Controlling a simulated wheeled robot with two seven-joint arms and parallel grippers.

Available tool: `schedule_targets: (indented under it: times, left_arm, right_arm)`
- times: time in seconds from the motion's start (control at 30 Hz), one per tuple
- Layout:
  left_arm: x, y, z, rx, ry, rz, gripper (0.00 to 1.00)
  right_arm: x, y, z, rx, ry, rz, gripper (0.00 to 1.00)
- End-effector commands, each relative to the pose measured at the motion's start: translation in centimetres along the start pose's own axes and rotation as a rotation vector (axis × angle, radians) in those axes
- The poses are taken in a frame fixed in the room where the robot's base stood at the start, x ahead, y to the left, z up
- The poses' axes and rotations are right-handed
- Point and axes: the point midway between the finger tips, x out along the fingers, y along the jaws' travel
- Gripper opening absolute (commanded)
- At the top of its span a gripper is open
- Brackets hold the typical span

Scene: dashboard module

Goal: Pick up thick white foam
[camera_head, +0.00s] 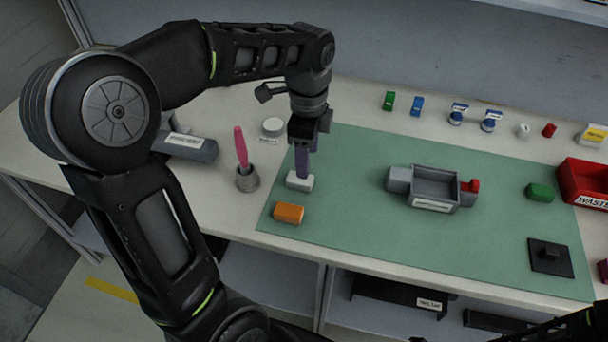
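The white foam (299,182) is a small pale block near the left edge of the green mat. My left gripper (302,174) points straight down over it, with the purplish fingers reaching the top of the block. The fingers overlap in this view, so I cannot tell whether they are open or shut on the foam. The block appears to rest on the mat. Of my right arm, only a dark part shows at the lower right corner; its gripper is out of view.
An orange block (289,213) lies close in front of the foam. A grey cup with a pink tool (241,148) stands to the left. A grey module (432,188) sits mid-mat, a green block (540,192) and red waste bin (580,185) at right. The mat between is clear.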

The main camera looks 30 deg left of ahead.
Motion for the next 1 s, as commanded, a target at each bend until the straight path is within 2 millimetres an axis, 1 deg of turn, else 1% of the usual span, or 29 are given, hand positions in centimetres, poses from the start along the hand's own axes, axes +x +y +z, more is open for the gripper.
schedule_targets:
  times: [0.13,0.37,0.67,0.73,0.87,1.0]
  left_arm:
    - [0.3,0.0,0.0,0.0,0.0,0.001,0.58]
    - [2.5,0.0,0.0,0.0,0.0,0.001,0.58]
    - [2.7,0.0,0.0,0.0,0.0,0.0,0.58]
    - [3.0,0.0,0.1,0.0,0.0,0.002,0.58]
    - [4.4,0.0,0.3,-0.001,-0.001,0.005,0.58]
    - [6.6,-0.1,0.4,0.001,-0.001,0.004,0.58]
  right_arm:
    - [0.0,0.0,0.0,0.0,0.0,0.0,0.0]
    - [0.0,0.0,0.0,0.0,0.001,0.0,0.0]
    - [-0.1,0.0,-0.1,0.0,0.001,0.0,0.0]
    - [-0.1,-0.1,-0.1,0.0,0.001,0.0,0.0]
    - [-0.4,-0.2,0.0,0.0,0.001,0.0,0.0]
    - [-0.6,-0.2,0.0,0.0,0.001,0.0,0.0]
